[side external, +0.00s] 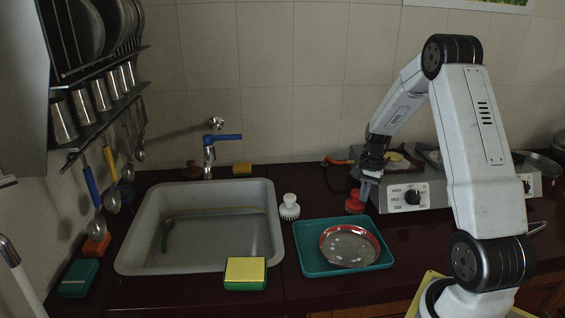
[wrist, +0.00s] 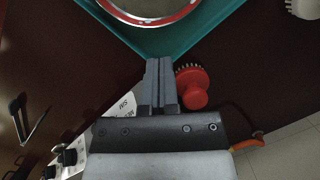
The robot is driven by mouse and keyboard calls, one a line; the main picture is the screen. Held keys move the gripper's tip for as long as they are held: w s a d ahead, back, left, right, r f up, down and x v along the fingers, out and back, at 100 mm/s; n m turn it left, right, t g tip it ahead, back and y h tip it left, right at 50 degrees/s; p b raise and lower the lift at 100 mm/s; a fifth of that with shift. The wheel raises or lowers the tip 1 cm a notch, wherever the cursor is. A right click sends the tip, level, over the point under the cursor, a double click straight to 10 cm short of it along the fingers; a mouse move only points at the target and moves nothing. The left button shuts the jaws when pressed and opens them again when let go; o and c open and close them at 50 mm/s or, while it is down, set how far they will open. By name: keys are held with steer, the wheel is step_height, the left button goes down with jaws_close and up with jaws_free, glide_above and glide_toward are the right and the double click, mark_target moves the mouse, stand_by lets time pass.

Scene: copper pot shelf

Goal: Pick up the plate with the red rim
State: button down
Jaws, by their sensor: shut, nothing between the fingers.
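The plate with the red rim (side external: 350,246) lies in a teal tray (side external: 305,262) on the dark counter, right of the sink. In the wrist view, part of the plate's red rim (wrist: 150,20) shows at the top, with the teal tray's corner (wrist: 155,48) below it. My gripper (side external: 366,198) is above the counter behind the tray, near the red brush, apart from the plate. In the wrist view my gripper (wrist: 158,62) has its fingers together, with nothing between them. The fingertips overlap the tray's corner in that picture.
A red brush (wrist: 192,88) is right beside my fingers in the wrist view. A white brush (side external: 289,207) stands between sink (side external: 265,200) and tray. A stove (side external: 405,197) is at the right. A yellow-green sponge (side external: 245,272) lies at the sink's front edge.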

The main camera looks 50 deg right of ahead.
mark_target(359, 238)
steer(key=s+d+m, duration=0.1)
steer(key=s+m, duration=0.1)
steer(key=s+d+m, duration=0.1)
steer(key=m, duration=0.1)
steer(key=shift+s+d+r+t, duration=0.1)
steer(key=shift+s+d+t, duration=0.05)
steer(key=shift+s+t, duration=0.25)
steer(key=shift+x, duration=5)
steer(key=shift+w, duration=0.1)
steer(key=shift+w+a, duration=0.15)
steer(key=shift+a, duration=0.7)
steer(key=shift+w+a, duration=0.2)
steer(key=shift+a, duration=0.65)
steer(key=shift+r, duration=0.1)
